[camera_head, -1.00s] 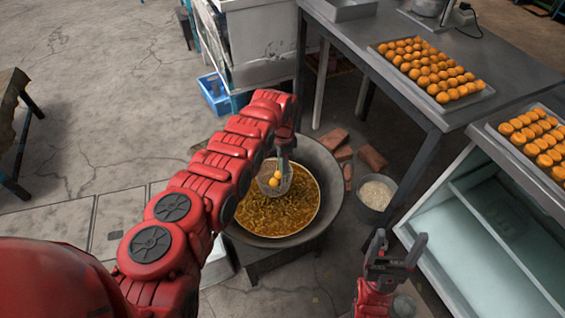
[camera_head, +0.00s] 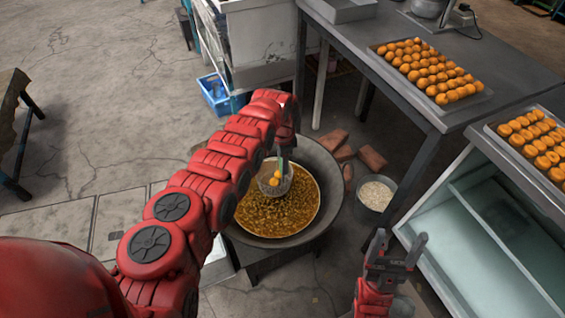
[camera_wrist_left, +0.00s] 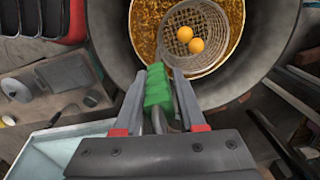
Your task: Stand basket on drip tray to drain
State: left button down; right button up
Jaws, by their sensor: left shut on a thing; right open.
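The basket (camera_head: 272,186) is a round wire strainer with a few orange balls in it. In the left wrist view the basket (camera_wrist_left: 212,22) shows two orange balls and a green handle (camera_wrist_left: 158,88). My left gripper (camera_head: 284,150) is shut on that green handle; its fingers (camera_wrist_left: 160,95) flank it in the left wrist view. The basket is over the golden liquid in the wide dark pan (camera_head: 333,190); whether it touches the liquid is unclear. My right gripper (camera_head: 395,250) is open and empty at the lower right. I cannot make out a drip tray for certain.
A metal table (camera_head: 415,100) at right holds a tray of orange balls (camera_head: 484,92). A second tray (camera_head: 495,137) rests on a glass-topped case (camera_head: 490,235). A bucket (camera_head: 376,203) and bricks (camera_head: 372,158) stand beside the pan. Open floor lies at left.

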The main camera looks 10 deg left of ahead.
pick_arm(q)
notch_tip(320, 180, up, 4)
jog(key=shift+f+p, duration=0.2)
jog(key=shift+p, duration=0.9)
jog(key=shift+f, duration=0.1)
